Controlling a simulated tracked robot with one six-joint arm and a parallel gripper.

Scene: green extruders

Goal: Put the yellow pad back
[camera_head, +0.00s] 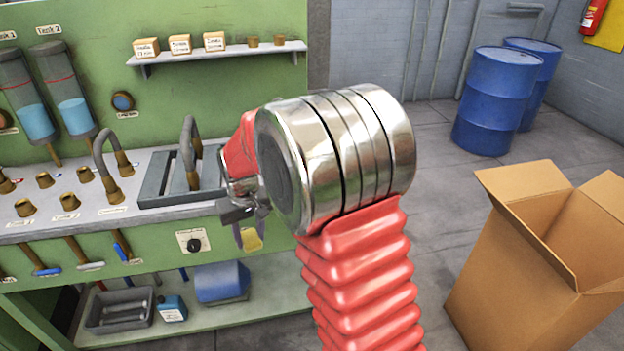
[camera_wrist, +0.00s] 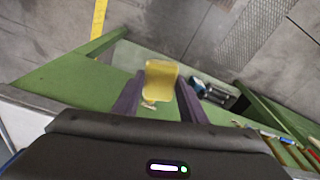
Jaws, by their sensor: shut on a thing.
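The yellow pad (camera_wrist: 161,80) is between the two purple fingers of my gripper (camera_wrist: 159,101) in the wrist view. My gripper is shut on it. In the head view the yellow pad (camera_head: 251,239) shows small below my wrist, in front of the green bench front. My arm's red and silver links hide part of the bench's right end. The gripper (camera_head: 247,236) is mostly seen from behind there, and the fingertips are small.
The green bench (camera_head: 150,217) stands at left, with a grey tray-like fixture (camera_head: 160,190), brown-based fittings and hanging tools. A lower shelf holds a grey bin (camera_head: 118,312) and a blue box (camera_head: 221,283). An open cardboard box (camera_head: 520,270) and blue barrels (camera_head: 492,100) stand at right.

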